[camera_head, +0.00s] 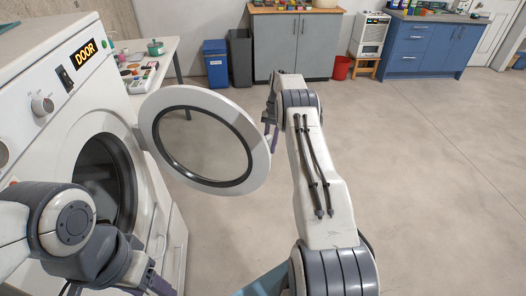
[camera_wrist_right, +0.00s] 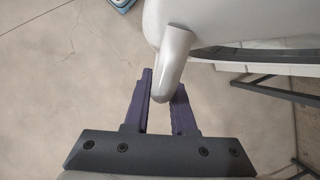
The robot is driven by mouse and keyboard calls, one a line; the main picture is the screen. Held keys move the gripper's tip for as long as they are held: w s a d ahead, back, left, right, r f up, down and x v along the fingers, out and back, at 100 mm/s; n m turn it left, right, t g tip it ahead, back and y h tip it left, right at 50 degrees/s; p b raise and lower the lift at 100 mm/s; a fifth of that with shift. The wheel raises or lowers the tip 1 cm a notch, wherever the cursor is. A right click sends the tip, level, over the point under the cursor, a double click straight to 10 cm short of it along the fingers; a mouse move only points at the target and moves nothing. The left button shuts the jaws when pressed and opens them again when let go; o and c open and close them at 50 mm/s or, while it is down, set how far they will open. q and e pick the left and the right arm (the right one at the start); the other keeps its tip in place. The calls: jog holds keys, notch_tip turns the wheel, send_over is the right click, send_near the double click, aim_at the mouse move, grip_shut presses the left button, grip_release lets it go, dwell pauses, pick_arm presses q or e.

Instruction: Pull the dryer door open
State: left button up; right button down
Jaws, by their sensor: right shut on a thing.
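The white dryer (camera_head: 52,100) stands at the left in the head view, with a "DOOR" label on its panel. Its round door (camera_head: 255,140), a white ring around dark-rimmed glass, is swung wide open, and the dark drum opening (camera_head: 100,175) shows. My right gripper (camera_head: 268,125) is at the door's far edge, partly hidden by my arm.
A white table (camera_head: 165,50) with a green pot (camera_head: 155,47) and small items stands behind the dryer. Blue (camera_head: 215,62) and grey (camera_head: 240,55) bins, cabinets (camera_head: 298,45) and a red bucket (camera_head: 341,67) line the back. The floor at right is clear.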

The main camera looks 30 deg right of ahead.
jog(key=shift+w+d+f, duration=0.1)
jog(key=shift+d, duration=0.4)
pick_arm(q)
jog(key=shift+w+f, duration=0.15)
jog(key=shift+w, duration=0.15)
pick_arm(e)
jog(key=shift+w+a, duration=0.1)
jog(key=c, duration=0.8)
grip_release()
jog(key=shift+o, duration=0.2)
jog(key=shift+a, duration=0.1)
jog(key=shift+w, duration=0.1)
